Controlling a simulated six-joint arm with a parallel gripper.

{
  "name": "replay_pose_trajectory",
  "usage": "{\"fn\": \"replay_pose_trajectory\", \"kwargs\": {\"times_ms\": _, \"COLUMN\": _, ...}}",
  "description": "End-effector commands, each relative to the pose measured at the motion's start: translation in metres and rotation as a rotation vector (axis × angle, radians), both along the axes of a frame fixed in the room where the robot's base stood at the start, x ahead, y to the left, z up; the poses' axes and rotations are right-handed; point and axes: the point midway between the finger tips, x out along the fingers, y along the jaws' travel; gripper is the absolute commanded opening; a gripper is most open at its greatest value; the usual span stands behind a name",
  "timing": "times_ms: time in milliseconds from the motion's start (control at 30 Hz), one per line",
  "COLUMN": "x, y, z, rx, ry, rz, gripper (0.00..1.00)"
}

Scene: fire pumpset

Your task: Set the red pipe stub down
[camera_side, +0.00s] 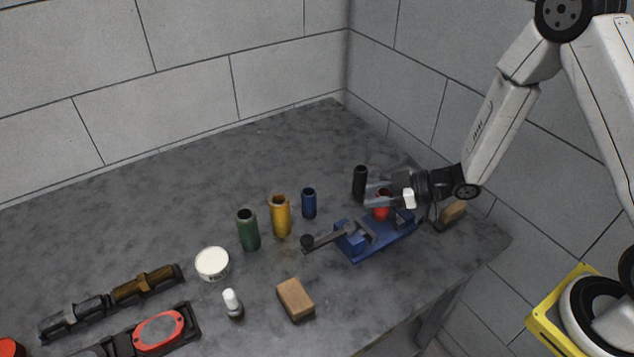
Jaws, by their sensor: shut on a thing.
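The red pipe stub (382,209) is small in the side view, at the right part of the grey table. My gripper (379,196) reaches in from the right and is shut on it. The stub appears just above or behind the blue vise (375,238); I cannot tell whether it touches the vise or the table. The jaws hide its upper part and the vise hides some of its lower part.
A black pipe stub (360,183) stands close to my gripper. Blue (309,203), yellow (281,216) and green (248,230) stubs stand to the left. Wooden blocks (295,299) (453,212), a white tin (212,264) and a small bottle (233,304) are nearby. The back left of the table (130,215) is clear.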

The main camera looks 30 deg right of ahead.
Motion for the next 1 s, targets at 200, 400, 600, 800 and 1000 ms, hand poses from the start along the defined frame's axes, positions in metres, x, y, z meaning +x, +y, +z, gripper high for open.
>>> {"fn": "replay_pose_trajectory", "kwargs": {"times_ms": 200, "x": 0.0, "y": 0.0, "z": -0.016, "rx": 0.001, "ry": 0.0, "rz": 0.001, "gripper": 0.0}}
{"fn": "replay_pose_trajectory", "kwargs": {"times_ms": 400, "x": 0.0, "y": 0.0, "z": -0.019, "rx": 0.001, "ry": -0.002, "rz": 0.0, "gripper": 0.0}}
{"fn": "replay_pose_trajectory", "kwargs": {"times_ms": 600, "x": 0.0, "y": 0.0, "z": -0.019, "rx": 0.001, "ry": -0.001, "rz": 0.0, "gripper": 0.0}}
{"fn": "replay_pose_trajectory", "kwargs": {"times_ms": 800, "x": 0.0, "y": 0.0, "z": -0.023, "rx": 0.0, "ry": 0.0, "rz": 0.0, "gripper": 0.51}}
{"fn": "replay_pose_trajectory", "kwargs": {"times_ms": 1000, "x": 0.0, "y": 0.0, "z": -0.023, "rx": 0.0, "ry": 0.0, "rz": 0.0, "gripper": 0.83}}
